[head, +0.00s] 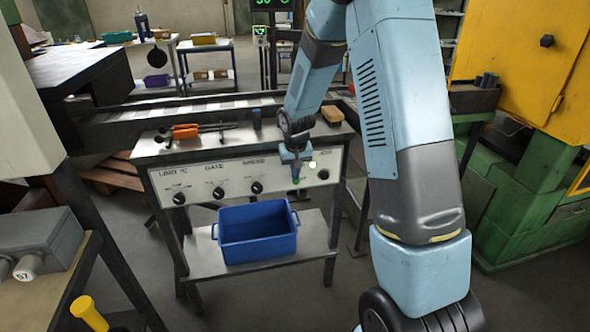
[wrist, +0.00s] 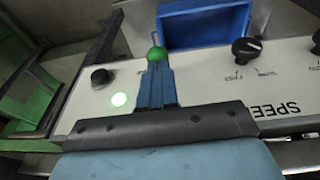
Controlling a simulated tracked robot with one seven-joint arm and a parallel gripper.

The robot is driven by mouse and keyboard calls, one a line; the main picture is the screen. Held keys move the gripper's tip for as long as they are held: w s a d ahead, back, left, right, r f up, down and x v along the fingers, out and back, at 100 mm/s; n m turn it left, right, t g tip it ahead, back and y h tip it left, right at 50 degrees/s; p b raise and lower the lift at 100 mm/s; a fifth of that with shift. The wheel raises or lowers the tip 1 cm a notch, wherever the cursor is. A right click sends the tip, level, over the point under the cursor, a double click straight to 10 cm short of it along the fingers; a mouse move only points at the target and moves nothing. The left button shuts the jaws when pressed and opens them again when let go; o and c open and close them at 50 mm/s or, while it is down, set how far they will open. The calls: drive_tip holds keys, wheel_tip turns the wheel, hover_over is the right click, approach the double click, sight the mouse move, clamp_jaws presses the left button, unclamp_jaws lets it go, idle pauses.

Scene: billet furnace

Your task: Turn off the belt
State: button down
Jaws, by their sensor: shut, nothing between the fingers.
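The control panel (head: 235,178) is the pale front of a metal stand, with several black knobs and printed labels. My gripper (head: 296,174) is shut and empty in front of its right part. A small green ball-shaped tip (head: 296,181) shows right at my fingertips; in the wrist view the green tip (wrist: 156,53) stands just beyond them. I cannot tell whether they touch. A lit green lamp (head: 312,164) sits beside it, also bright in the wrist view (wrist: 119,99). A black knob (head: 323,174) is to its right. My gripper hides the label there.
The conveyor belt (head: 221,105) runs behind the stand. A blue bin (head: 257,235) stands on the lower shelf below the panel. Orange-handled tools (head: 186,131) and a tan block (head: 332,114) lie on the stand's top. A green and yellow machine (head: 525,190) stands at right.

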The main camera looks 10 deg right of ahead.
sight(297, 182)
drive_tip(key=shift+s+f, duration=0.65)
drive_tip(key=shift+f, duration=0.25)
drive_tip(key=shift+s+f, duration=0.5)
drive_tip(key=shift+f, duration=0.2)
drive_tip(key=shift+s+f, duration=0.2)
drive_tip(key=shift+f, duration=0.65)
drive_tip(key=shift+s+f, duration=0.2)
drive_tip(key=shift+f, duration=0.65)
drive_tip(key=shift+f, duration=0.1)
drive_tip(key=s+r, duration=0.8)
drive_tip(key=s, duration=0.2)
drive_tip(key=shift+s+a+r, duration=0.2)
drive_tip(key=shift+a+r, duration=0.15)
drive_tip(key=shift+r, duration=0.05)
